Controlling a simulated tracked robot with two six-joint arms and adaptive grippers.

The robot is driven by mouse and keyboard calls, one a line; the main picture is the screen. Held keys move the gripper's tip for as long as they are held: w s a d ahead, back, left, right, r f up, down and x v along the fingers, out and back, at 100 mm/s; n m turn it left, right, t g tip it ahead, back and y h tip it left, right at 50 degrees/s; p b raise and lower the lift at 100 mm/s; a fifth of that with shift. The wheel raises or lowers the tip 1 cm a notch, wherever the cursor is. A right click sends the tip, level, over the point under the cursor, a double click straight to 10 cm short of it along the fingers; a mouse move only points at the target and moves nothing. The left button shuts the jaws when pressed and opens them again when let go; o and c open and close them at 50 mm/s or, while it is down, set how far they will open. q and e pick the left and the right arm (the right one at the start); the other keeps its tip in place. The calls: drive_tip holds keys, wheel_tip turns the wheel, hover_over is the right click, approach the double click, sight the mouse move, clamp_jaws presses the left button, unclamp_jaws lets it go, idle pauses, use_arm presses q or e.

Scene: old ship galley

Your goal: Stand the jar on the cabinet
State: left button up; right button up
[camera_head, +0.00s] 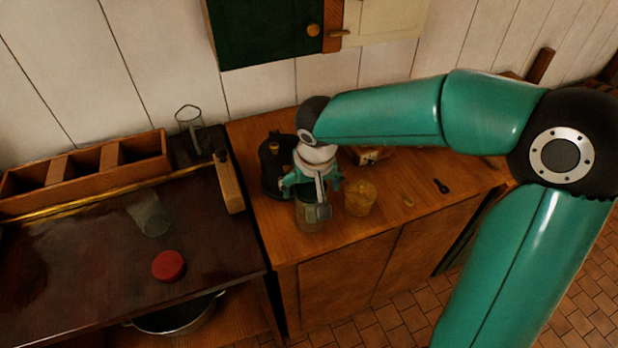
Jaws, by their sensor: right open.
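A clear glass jar (309,222) stands upright on the wooden cabinet (370,228), near its front edge. My right gripper (311,196) reaches down over the jar from above, with its fingers open at the jar's upper part. The gripper hides much of the jar's top, and I cannot tell whether the fingers touch the glass. My left gripper is not in view.
A yellowish container (360,198) stands just right of the jar; a dark kettle-like object (272,168) is behind it. On the dark table at left are a tilted clear glass (150,215), a red lid (168,265) and a wooden block (228,185).

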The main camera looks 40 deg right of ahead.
drive_tip(key=v, duration=1.2)
drive_tip(key=shift+b, duration=0.3)
drive_tip(key=shift+s+a, duration=0.1)
